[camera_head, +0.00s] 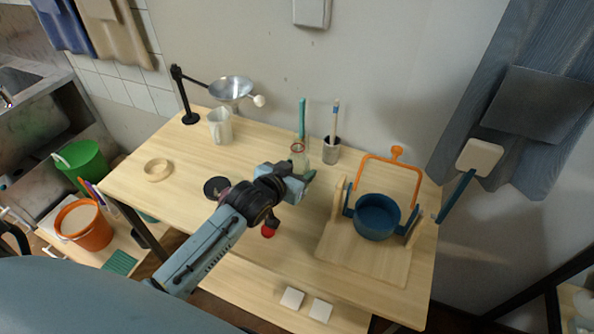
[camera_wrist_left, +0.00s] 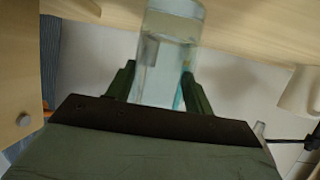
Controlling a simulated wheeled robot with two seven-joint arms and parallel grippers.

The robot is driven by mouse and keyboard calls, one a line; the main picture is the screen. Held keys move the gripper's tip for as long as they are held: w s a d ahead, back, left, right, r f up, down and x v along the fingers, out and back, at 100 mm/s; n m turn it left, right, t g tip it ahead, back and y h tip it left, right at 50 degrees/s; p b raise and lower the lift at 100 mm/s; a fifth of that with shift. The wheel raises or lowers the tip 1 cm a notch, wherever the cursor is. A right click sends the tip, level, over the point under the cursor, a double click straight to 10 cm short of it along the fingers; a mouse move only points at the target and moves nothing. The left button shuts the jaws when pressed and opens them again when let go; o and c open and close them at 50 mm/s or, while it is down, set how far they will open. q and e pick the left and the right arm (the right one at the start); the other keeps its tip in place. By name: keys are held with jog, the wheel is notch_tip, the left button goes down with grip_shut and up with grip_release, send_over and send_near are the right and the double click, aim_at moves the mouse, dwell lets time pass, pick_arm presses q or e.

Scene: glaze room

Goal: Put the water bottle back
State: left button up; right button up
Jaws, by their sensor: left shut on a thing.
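My left gripper (camera_head: 304,178) is over the table, shut on a clear bottle (camera_head: 299,161). The bottle has a reddish rim at its top in the head view, and the gripper hides its lower part. In the left wrist view the see-through bottle (camera_wrist_left: 167,55) stands between the two dark green fingers of my gripper (camera_wrist_left: 160,85), with a bluish tint inside. I cannot tell whether its base touches the table. My right gripper is not in view.
A wooden stand with a blue pot (camera_head: 377,217) is to the right.

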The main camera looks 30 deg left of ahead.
pick_arm(q)
jog(key=o, duration=1.1)
jog(key=shift+f, duration=0.1)
jog(key=shift+r, duration=0.2)
jog(key=p+v, duration=0.1)
jog(key=v, duration=1.1)
jog(key=shift+f, duration=0.1)
